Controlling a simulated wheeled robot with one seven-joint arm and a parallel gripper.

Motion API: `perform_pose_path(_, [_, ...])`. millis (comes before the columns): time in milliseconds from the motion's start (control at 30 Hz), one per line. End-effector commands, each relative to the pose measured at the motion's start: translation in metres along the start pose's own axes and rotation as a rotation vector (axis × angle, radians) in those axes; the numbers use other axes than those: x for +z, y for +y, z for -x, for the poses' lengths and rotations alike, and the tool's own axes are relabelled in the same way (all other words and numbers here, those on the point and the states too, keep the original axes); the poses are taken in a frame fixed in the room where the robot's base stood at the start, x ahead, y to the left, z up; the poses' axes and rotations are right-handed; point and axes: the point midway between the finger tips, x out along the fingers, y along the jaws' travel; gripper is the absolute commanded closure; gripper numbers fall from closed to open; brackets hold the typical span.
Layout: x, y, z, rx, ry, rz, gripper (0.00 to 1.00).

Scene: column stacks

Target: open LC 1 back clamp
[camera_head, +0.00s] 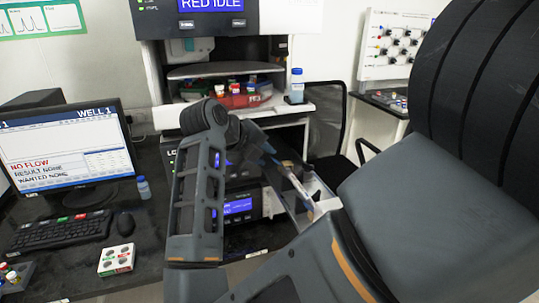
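The LC stack stands in the middle of the bench. Its top label (172,153) starts with "LC", and the rest is hidden by my arm. A blue display (238,206) shows lower on its front. An open bay or tray (322,190) juts out on its right side, with a pale slender part (296,186) lying across it. My gripper (272,158) seems to be at the end of the dark wrist, close to the upper left of this bay. Its fingers are small and partly hidden, so I cannot tell their opening or any contact. I cannot make out the back clamp.
A monitor (68,150) reading "NO FLOW", a keyboard (60,232) and a mouse (125,224) stand at left. A small box (116,258) lies on the front bench. My arm blocks the right side.

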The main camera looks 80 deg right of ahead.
Motion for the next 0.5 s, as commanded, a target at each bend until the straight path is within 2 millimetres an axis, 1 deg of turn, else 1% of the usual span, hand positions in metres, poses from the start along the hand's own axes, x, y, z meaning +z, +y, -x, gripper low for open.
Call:
perform_pose_path(33, [-0.001, -0.002, -0.008, -0.002, 0.004, 0.001, 0.7])
perform_pose_path(100, [0.0, -0.002, -0.017, -0.003, 0.003, 0.0, 0.7])
perform_pose_path(200, [0.0, -0.001, -0.027, -0.003, 0.001, 0.001, 0.7])
perform_pose_path(333, [0.0, -0.001, -0.035, -0.001, 0.001, -0.001, 0.7])
perform_pose_path(500, [0.0, -0.001, -0.036, -0.001, 0.0, -0.002, 0.7])
